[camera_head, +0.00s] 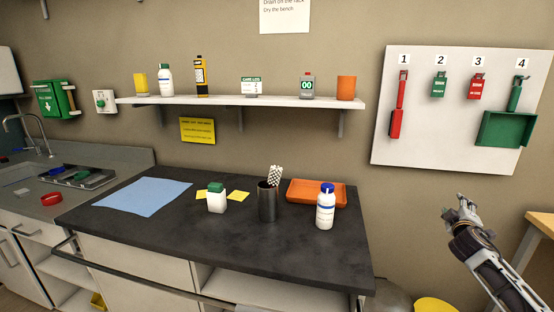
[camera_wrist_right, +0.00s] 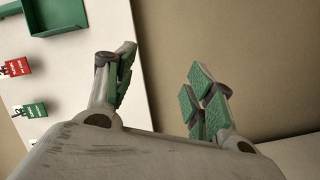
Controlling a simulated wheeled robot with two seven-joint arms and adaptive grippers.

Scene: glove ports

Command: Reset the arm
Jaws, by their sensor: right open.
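My right gripper (camera_head: 462,208) is raised at the right side of the head view, in front of the wall and right of the dark bench. In the right wrist view the right gripper (camera_wrist_right: 160,85) shows its two green-padded fingers spread apart, with nothing between them. It touches nothing that I can see. My left gripper is in neither view.
The dark bench (camera_head: 130,222) holds a white bottle with blue cap (camera_head: 326,208), a dark cup (camera_head: 267,203), an orange tray (camera_head: 304,191) and a green-capped jar (camera_head: 216,200). A wooden table edge (camera_head: 540,222) is far right.

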